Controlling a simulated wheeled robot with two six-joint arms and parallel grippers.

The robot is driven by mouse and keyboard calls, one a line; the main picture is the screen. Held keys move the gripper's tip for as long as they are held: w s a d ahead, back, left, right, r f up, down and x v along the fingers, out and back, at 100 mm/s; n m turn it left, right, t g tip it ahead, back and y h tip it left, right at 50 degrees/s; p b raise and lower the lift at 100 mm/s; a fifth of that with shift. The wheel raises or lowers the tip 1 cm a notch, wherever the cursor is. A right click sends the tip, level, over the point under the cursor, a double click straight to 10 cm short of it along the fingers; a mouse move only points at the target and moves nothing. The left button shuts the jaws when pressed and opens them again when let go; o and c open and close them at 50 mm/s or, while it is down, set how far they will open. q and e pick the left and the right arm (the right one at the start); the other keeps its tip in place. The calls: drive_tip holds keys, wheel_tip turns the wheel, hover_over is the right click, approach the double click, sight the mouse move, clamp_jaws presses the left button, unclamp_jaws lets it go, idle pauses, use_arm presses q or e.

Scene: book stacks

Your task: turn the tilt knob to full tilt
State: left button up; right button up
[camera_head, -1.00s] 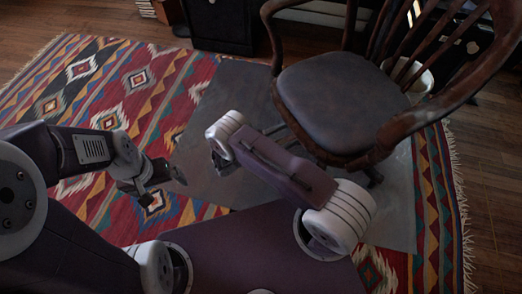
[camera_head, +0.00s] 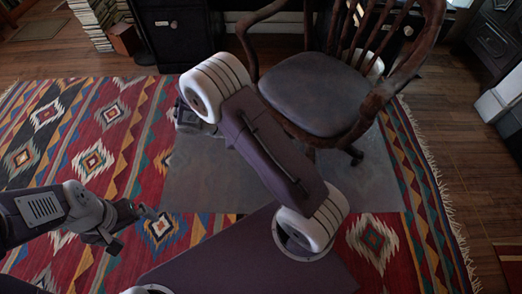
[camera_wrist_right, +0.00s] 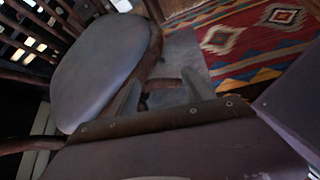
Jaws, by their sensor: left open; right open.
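The wooden chair (camera_head: 318,92) with a dark padded seat stands on a grey floor mat (camera_head: 215,180). Its tilt knob cannot be made out; the underside of the seat is hidden. My right arm reaches up in front of the chair, its wrist end left of the seat in the head view. In the right wrist view the right gripper (camera_wrist_right: 160,84) is open, its two fingers apart with nothing between them. The chair seat (camera_wrist_right: 100,65) fills the left of that view, beside the fingers. My left gripper (camera_head: 135,228) is open and empty above the rug, well left of the chair.
A patterned red rug (camera_head: 60,165) covers the floor around the mat. A dark cabinet (camera_head: 178,32) stands behind, with stacked books (camera_head: 92,22) to its left. A white bin (camera_head: 374,66) is behind the chair. Wooden floor (camera_head: 455,150) is bare at right.

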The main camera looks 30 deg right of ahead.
use_arm(q)
drive_tip(key=shift+a+r+p, duration=0.1)
drive_tip(key=shift+r+p, duration=0.6)
drive_tip(key=shift+r, duration=0.2)
use_arm(e)
drive_tip(key=s+a+r+m+y, duration=0.3)
drive_tip(key=s+m+y, duration=0.2)
drive_tip(key=s+y, duration=0.1)
drive_tip(key=shift+s+t, duration=0.3)
